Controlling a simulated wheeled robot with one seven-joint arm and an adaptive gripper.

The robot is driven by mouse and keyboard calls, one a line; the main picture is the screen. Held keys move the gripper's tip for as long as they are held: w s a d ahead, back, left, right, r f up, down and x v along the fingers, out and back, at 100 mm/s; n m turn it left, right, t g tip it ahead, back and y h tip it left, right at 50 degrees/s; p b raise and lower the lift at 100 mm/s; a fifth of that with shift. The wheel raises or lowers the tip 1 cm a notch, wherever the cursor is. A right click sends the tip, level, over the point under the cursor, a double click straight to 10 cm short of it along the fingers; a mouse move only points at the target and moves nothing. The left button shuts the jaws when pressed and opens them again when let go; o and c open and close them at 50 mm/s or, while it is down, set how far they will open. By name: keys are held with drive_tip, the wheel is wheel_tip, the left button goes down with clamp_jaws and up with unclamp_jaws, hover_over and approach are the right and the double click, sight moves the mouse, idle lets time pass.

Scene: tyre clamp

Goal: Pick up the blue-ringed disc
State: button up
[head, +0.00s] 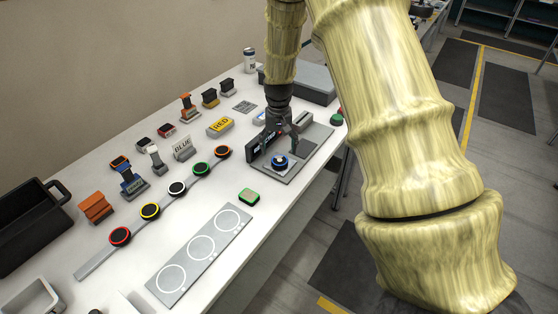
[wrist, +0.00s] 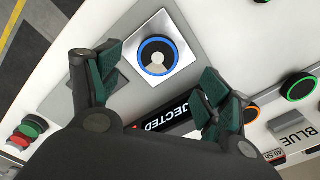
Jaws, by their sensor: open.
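The blue-ringed disc (head: 279,161) sits on a pale square plate on a grey base (head: 298,170) toward the right of the table. My gripper (head: 284,143) is above the grey base, close to the disc. In the wrist view my gripper (wrist: 160,75) has its green-padded fingers spread wide to the left and right of the disc, with nothing between them. I cannot tell the exact height above the disc.
A strip (head: 190,184) holds several discs with red, yellow, white, green and orange rings. Signs and clamps stand behind.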

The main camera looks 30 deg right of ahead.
sight(280, 160)
drive_tip(key=shift+s, duration=0.15)
drive_tip(key=shift+f+p, duration=0.35)
drive_tip(key=shift+p, duration=0.1)
drive_tip(key=shift+d+f+p, duration=0.15)
drive_tip(key=shift+f+p, duration=0.85)
drive_tip(key=shift+f, duration=1.25)
drive_tip(key=c, duration=1.1)
